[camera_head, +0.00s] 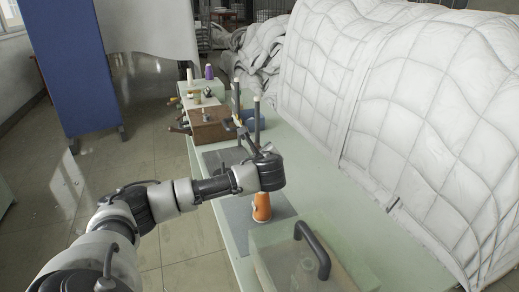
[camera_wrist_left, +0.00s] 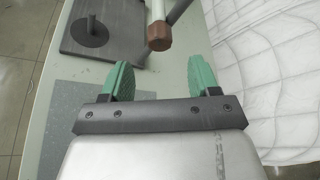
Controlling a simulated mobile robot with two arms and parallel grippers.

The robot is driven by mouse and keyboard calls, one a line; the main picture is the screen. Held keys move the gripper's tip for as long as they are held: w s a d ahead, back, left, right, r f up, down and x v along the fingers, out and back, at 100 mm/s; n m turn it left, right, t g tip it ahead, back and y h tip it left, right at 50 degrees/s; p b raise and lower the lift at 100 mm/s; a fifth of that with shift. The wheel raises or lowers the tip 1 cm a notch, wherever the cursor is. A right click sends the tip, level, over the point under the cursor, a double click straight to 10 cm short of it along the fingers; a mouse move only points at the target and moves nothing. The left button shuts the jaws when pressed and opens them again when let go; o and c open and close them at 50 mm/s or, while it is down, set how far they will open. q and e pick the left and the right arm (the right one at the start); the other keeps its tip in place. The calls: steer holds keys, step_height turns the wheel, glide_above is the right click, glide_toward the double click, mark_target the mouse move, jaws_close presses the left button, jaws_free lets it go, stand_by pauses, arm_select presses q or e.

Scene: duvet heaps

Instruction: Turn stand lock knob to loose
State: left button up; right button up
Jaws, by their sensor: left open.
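The stand has a dark base plate (camera_head: 224,157) on the pale green table, with upright posts (camera_head: 257,118) behind my left gripper. In the left wrist view, the base plate (camera_wrist_left: 98,32) carries a round dark disc, and a brown faceted knob (camera_wrist_left: 159,37) sits at the end of a pale rod. My left gripper (camera_wrist_left: 160,78) is open, with green fingers spread apart. The knob is ahead of the fingertips, roughly centred between them, and nothing is held. In the head view, my left wrist hides part of the stand. My right gripper is not in view.
An orange cone (camera_head: 262,207) stands on a grey mat (camera_head: 238,214) below my left wrist. A clear-topped box with a dark handle (camera_head: 322,252) is nearer. A wooden box (camera_head: 211,128) stands beyond the stand. A large white quilted duvet (camera_head: 410,100) borders the table's right.

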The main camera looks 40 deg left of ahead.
arm_select(q)
steer(key=shift+x, duration=3.9)
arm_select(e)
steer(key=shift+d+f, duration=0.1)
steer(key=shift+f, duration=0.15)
arm_select(q)
steer(key=shift+f, duration=0.1)
